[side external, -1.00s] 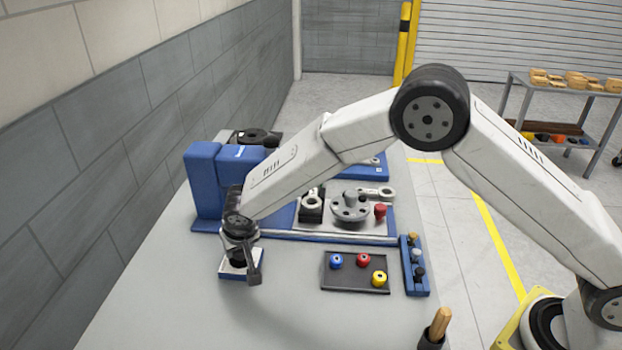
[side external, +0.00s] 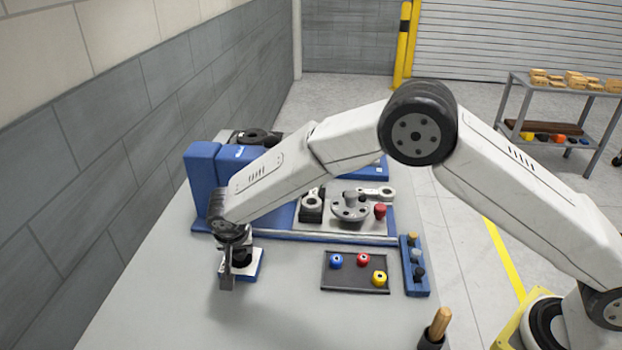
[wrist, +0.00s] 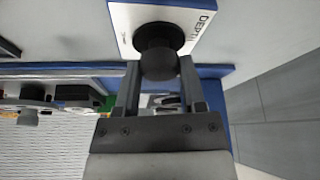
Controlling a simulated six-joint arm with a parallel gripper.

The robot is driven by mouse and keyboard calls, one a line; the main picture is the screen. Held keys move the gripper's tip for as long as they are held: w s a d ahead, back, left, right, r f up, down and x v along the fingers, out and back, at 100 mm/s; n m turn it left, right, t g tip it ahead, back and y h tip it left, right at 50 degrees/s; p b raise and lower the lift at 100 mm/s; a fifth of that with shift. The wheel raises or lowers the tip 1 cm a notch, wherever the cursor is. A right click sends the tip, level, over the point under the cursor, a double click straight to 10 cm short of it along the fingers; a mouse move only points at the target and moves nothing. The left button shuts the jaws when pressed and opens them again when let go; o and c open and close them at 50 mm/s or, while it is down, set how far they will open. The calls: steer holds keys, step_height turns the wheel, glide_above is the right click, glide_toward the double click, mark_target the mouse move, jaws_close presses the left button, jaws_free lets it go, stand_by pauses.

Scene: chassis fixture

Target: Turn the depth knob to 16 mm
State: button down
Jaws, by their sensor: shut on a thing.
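The depth knob is a round black knob (wrist: 158,48) on a small white panel with blue edges (wrist: 190,12). The panel carries the printed word "DEPTH", partly cut off; finer marks by the knob are too small to read. My gripper (wrist: 158,72) has one finger on each side of the knob and is shut on it. In the side view, my gripper (side external: 229,278) is down at the depth panel (side external: 256,264) on the table's near left. The knob (side external: 241,259) is partly hidden there, and its setting cannot be read.
A blue fixture (side external: 203,180) stands just behind my wrist. A dark tray (side external: 345,284) with several coloured knobs and a blue rack (side external: 414,268) lie to the right. A cup with a wooden handle (side external: 435,335) stands at the front. The table's left and front are clear.

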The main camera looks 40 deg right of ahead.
steer(key=shift+c, duration=0.9)
jaws_free()
steer(key=shift+r, duration=0.1)
steer(key=v, duration=0.7)
steer(key=shift+r, duration=0.3)
steer(key=shift+s, duration=0.15)
steer(key=s+d+r+n+g+y, duration=0.1)
steer(key=s+d+n, duration=0.5)
steer(key=s+d, duration=1.7)
steer(key=shift+d+r+y, duration=0.15)
steer(key=shift+d+y, duration=0.45)
steer(key=shift+d, duration=0.55)
